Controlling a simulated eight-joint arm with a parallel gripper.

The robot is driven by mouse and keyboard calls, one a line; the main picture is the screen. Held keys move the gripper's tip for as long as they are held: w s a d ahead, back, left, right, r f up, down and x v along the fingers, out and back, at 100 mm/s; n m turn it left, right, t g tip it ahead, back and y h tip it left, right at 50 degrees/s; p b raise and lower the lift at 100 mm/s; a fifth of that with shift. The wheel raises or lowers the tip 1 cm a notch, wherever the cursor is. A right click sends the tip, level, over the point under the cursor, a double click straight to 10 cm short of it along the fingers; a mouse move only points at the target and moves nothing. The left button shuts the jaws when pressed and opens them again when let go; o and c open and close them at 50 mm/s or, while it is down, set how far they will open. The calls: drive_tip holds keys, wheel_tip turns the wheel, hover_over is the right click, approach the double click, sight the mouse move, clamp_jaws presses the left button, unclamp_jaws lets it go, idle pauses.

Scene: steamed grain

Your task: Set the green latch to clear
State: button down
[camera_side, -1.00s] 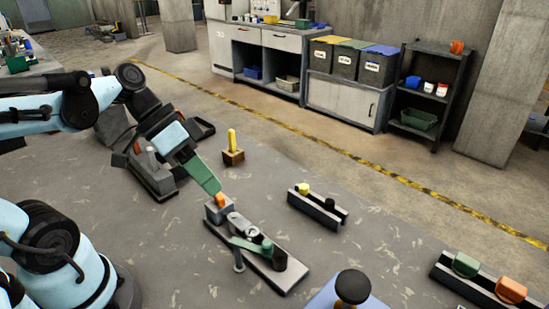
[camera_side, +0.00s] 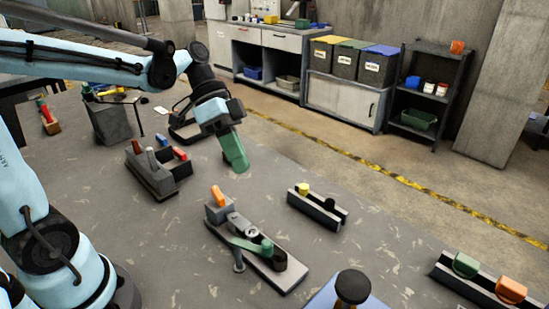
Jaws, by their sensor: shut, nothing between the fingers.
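The green latch (camera_side: 247,244) is a flat green arm with a raised green knob at its right end. It lies across a long grey base (camera_side: 289,277) in the middle of the workspace. Its knob end is beside a dark round post (camera_side: 279,260). A grey block with a tilted orange lever (camera_side: 218,197) stands at the base's far left end. My gripper (camera_side: 237,167), with green fingers, is shut and empty. It hangs up and behind the fixture in the picture, apart from the latch.
A dark rail with a yellow knob (camera_side: 303,189) stands right of the fixture. Another rail with green and orange pieces (camera_side: 511,291) is at lower right. A black knob (camera_side: 352,286) is at the bottom. A grey holder with coloured pieces (camera_side: 157,177) stands left.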

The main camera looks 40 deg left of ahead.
sight(266, 241)
drive_tip(key=shift+s+d+f, duration=0.5)
drive_tip(key=shift+d+f, duration=0.85)
drive_tip(key=shift+d, duration=0.15)
drive_tip(key=shift+s+d+f, duration=0.45)
drive_tip(key=shift+d+f, duration=0.85)
drive_tip(key=shift+d, duration=0.25)
drive_tip(key=shift+s+d+f, duration=0.5)
drive_tip(key=shift+d+f, duration=0.85)
drive_tip(key=shift+d, duration=0.15)
drive_tip(key=shift+s+d+m+g, duration=0.4)
drive_tip(key=shift+s+d+m, duration=0.1)
drive_tip(key=shift+m, duration=0.1)
drive_tip(key=shift+s+d, duration=0.2)
drive_tip(key=shift+s, duration=0.05)
drive_tip(key=shift+a, duration=0.1)
